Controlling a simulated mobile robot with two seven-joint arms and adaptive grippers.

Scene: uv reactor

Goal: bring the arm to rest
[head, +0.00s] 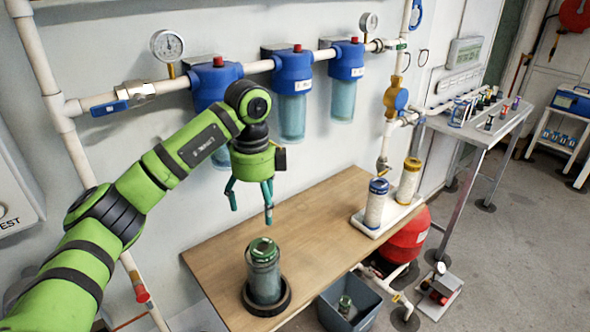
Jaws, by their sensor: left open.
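My left arm reaches in from the left, green with black bands. Its gripper (252,200) points down and is open, with nothing between its teal fingers. It hangs in the air above the wooden bench (310,232). Below it, apart from the fingers, a clear housing with a green top (264,272) stands upright in a black ring (266,304) on the bench. My right gripper does not show.
Blue-capped filter housings (292,85) hang from the white wall pipe behind the arm. Two cartridges, one blue-topped (376,203) and one yellow-topped (408,180), stand on a white tray at the bench's right. A grey bin (350,308) sits below the front edge.

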